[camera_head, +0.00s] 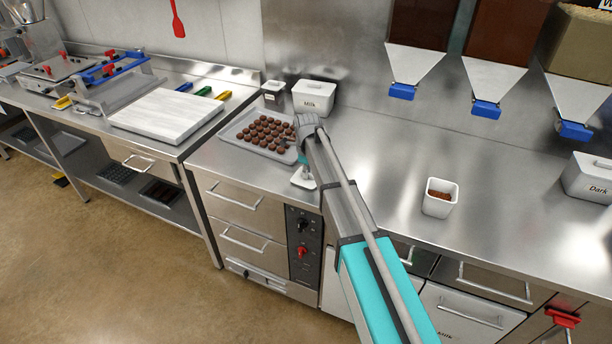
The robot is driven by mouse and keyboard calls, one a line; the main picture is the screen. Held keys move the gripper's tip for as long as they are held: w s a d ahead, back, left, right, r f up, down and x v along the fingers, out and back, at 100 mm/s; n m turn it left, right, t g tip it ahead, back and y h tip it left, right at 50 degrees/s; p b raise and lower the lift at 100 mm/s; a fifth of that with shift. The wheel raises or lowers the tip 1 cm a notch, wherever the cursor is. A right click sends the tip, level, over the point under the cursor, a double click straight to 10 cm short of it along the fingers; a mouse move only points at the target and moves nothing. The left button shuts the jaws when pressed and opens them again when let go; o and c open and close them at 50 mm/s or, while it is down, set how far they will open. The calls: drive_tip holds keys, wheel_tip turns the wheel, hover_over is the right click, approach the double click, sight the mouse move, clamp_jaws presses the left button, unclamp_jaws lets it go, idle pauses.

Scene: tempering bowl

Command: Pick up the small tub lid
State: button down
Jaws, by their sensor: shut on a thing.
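The small tub lid (301,183) is a small white piece near the front edge of the steel counter, right of the tray of chocolates. My gripper (305,174) points down at it and is shut on it, partly hidden behind my arm. I cannot tell whether the lid touches the counter. An open white small tub (439,204) with brown contents stands on the counter to the right.
A grey tray (233,131) of several round chocolates lies left of my gripper. Behind it stand a white "Milk" tub (315,97) and a small lidded container (273,95). A "Dark" tub (590,180) is at far right. Dispensers with blue ends (402,91) hang above the counter.

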drive_tip(key=shift+r, duration=0.15)
wheel_tip(320, 180, up, 3)
drive_tip(key=p, duration=0.3)
drive_tip(key=s+d+r+p, duration=0.8)
drive_tip(key=s+r+p, duration=0.1)
drive_tip(key=s+p, duration=0.1)
drive_tip(key=shift+s+d+r, duration=0.2)
drive_tip(key=shift+s+r, duration=0.15)
drive_tip(key=shift+s, duration=0.25)
drive_tip(key=shift+f+b, duration=0.55)
drive_tip(key=shift+a, duration=0.1)
idle(0.4)
